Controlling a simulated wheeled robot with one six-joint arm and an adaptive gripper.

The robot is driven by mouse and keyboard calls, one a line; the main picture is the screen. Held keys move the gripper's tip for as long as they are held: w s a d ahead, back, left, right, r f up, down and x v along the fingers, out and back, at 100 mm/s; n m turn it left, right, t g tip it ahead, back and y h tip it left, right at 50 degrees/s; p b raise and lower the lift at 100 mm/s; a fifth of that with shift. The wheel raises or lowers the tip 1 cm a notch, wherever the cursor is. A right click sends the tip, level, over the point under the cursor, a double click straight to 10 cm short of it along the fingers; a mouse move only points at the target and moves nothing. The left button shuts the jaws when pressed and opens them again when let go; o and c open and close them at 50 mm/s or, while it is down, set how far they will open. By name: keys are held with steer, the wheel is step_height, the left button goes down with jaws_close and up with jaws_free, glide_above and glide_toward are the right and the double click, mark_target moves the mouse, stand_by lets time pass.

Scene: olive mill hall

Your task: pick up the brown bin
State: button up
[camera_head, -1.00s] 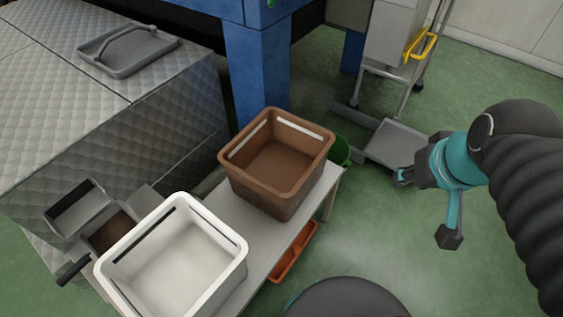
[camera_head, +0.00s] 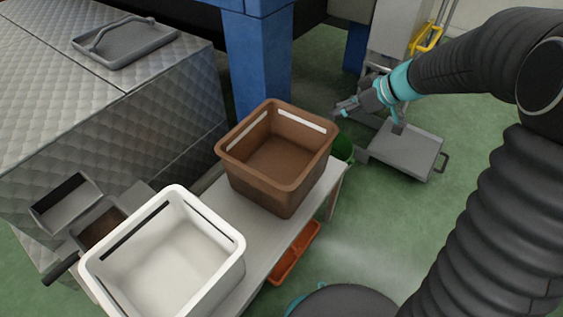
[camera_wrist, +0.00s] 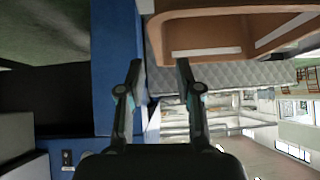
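The brown bin (camera_head: 268,187) is an open, empty box with pale slots under its rim. It stands upright on a light grey table (camera_head: 231,214). In the head view my gripper (camera_head: 338,110) is beside the bin's far right corner, a little apart from it. In the wrist view the two fingers of my gripper (camera_wrist: 159,66) are spread with nothing between them. The bin (camera_wrist: 207,40) shows there at the top, beyond and beside the right finger. I cannot tell the exact gap between finger and rim.
A white bin (camera_head: 170,262) stands on the table, nearer and to the left. A blue post (camera_head: 257,68) rises behind the brown bin. A grey platform cart (camera_head: 408,150) and a green bucket (camera_head: 343,149) are at the right. An orange tray (camera_head: 294,254) is under the table.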

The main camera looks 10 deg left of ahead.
mark_target(317, 118)
steer(key=shift+w+a+f, duration=0.2)
steer(key=shift+w+f, duration=0.15)
steer(key=x, duration=0.8)
steer(key=shift+a, duration=0.1)
steer(key=a+f, duration=0.1)
steer(key=a, duration=0.1)
steer(key=w+a+f+p, duration=0.1)
steer(key=shift+a+f, duration=0.2)
steer(key=shift+a, duration=0.15)
steer(key=shift+w+a+f, duration=0.1)
steer(key=shift+a+f, duration=0.25)
steer(key=shift+f, duration=0.05)
jaws_close()
